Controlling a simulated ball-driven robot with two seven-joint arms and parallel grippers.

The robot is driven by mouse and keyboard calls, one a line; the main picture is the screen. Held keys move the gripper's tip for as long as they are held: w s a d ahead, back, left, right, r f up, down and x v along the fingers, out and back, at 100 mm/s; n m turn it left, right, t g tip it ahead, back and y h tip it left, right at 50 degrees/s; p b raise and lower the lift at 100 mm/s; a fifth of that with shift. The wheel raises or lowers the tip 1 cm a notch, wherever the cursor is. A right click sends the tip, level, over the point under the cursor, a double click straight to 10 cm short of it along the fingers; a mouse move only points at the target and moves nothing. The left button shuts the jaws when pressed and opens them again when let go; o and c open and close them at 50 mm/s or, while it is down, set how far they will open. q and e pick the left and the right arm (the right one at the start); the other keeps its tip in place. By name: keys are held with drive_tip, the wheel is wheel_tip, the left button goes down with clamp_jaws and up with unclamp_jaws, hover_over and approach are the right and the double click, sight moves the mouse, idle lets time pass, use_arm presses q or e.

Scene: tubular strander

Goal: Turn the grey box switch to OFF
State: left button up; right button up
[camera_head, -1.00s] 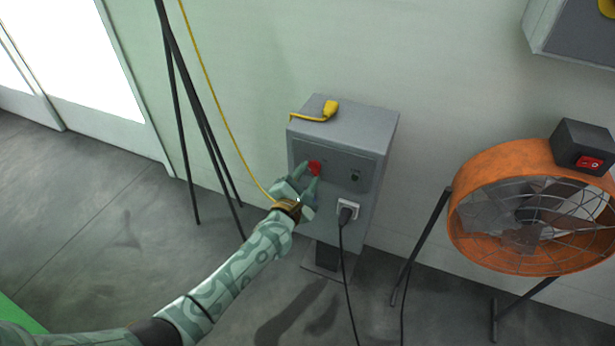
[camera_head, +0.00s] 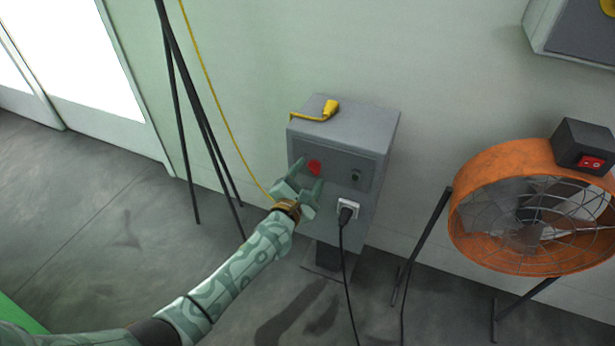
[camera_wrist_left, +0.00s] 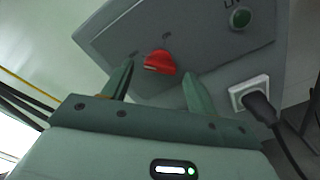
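The grey box (camera_head: 338,215) stands on a post against the wall. Its red switch (camera_head: 314,167) is on the front panel, and it also shows in the left wrist view (camera_wrist_left: 160,63). The small lettering around the switch is too blurred to read. My left gripper (camera_head: 303,187) is in front of the panel. Its fingers are apart, one on each side of the switch in the left wrist view (camera_wrist_left: 157,85), with nothing between them; the tips look a little short of the knob. My right gripper is not in view.
A round green button (camera_wrist_left: 240,18) is on the same panel. A black plug (camera_head: 346,214) sits in the socket below, its cable hanging down. An orange fan (camera_head: 490,170) stands at right, black poles (camera_head: 182,95) at left.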

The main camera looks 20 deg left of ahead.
use_arm(q)
drive_tip(key=s+p, duration=0.5)
drive_tip(key=s, duration=1.1)
drive_tip(key=shift+s+a, duration=0.15)
drive_tip(key=shift+a, duration=0.15)
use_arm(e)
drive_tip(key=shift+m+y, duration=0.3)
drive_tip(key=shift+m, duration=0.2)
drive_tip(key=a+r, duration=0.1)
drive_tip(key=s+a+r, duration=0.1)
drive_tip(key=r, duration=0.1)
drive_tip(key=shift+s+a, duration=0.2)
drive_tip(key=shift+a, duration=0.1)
